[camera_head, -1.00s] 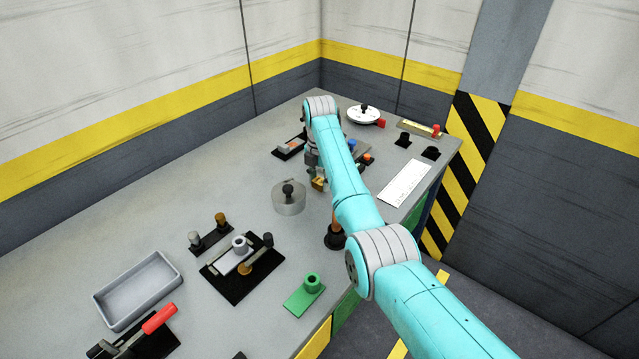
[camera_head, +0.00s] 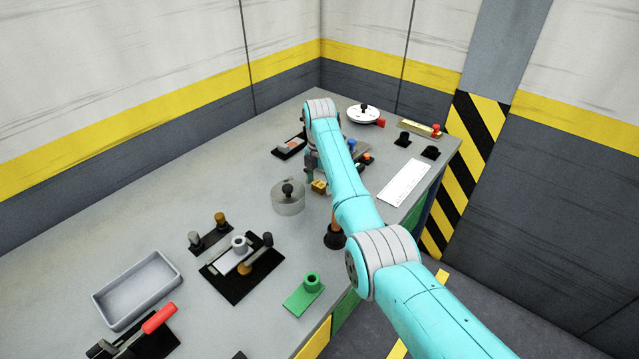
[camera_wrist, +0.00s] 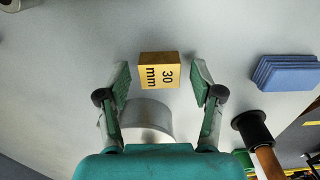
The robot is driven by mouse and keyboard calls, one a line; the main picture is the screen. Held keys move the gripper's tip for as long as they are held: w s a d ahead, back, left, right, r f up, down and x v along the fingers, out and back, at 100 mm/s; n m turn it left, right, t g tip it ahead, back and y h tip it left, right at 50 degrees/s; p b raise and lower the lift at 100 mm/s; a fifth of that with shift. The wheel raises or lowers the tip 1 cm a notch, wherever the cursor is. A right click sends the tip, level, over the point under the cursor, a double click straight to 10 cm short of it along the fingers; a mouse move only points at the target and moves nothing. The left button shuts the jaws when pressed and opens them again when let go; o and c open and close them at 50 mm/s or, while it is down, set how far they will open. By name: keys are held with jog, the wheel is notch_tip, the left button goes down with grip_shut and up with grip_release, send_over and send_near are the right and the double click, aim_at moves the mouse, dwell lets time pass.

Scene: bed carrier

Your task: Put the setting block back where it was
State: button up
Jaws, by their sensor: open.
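The setting block, a small yellow block marked "30 mm", lies on the grey bench top. It shows in the wrist view (camera_wrist: 159,70) and, beside the far end of my arm, in the head view (camera_head: 319,187). My gripper (camera_wrist: 161,82) is open in the wrist view, with one finger on each side of the block and a visible gap to both. The block appears free of the fingers and rests on the bench. In the head view my arm hides much of the gripper.
A round grey weight with a black knob (camera_head: 289,198) stands close left of the block. A dark-based, wooden-handled tool (camera_head: 334,238) stands nearer, partly behind my arm. A blue stack (camera_wrist: 287,73) lies right in the wrist view. A white scale (camera_head: 404,183) lies right of my arm.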

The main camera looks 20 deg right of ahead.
aim_at(320, 184)
notch_tip(320, 184, up, 12)
dwell(0.4)
jog(key=shift+f, duration=0.1)
